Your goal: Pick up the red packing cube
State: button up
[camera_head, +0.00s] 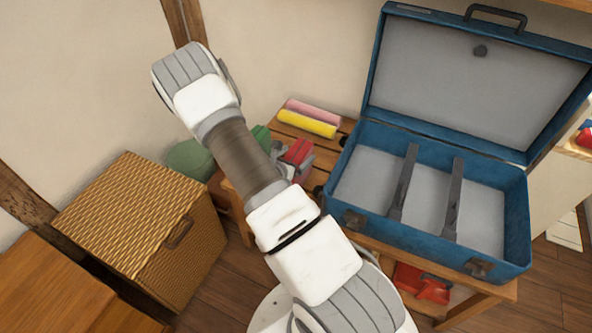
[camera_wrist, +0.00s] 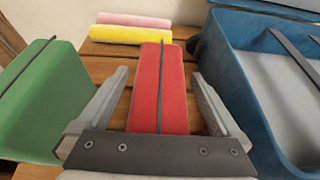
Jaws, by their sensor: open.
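The red packing cube (camera_wrist: 160,85) is a red block with a dark line along its top, lying on the slatted wooden bench (camera_wrist: 112,50). In the wrist view my gripper (camera_wrist: 160,85) is open, with one finger on each side of the red cube and gaps showing between. In the head view the red cube (camera_head: 299,153) shows only partly beside my gripper, which is mostly hidden behind my arm. I cannot tell how far down the fingers reach beside it.
A green packing cube (camera_wrist: 45,100) stands close to the left finger. An open blue suitcase (camera_head: 345,222) is to the right, empty except for straps. A yellow roll (camera_head: 307,123) and a pink roll (camera_head: 314,111) lie behind. A wicker basket (camera_head: 130,215) stands left.

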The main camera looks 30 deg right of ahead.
jog(key=shift+c, duration=0.3)
grip_shut()
jog(key=shift+r, duration=0.15)
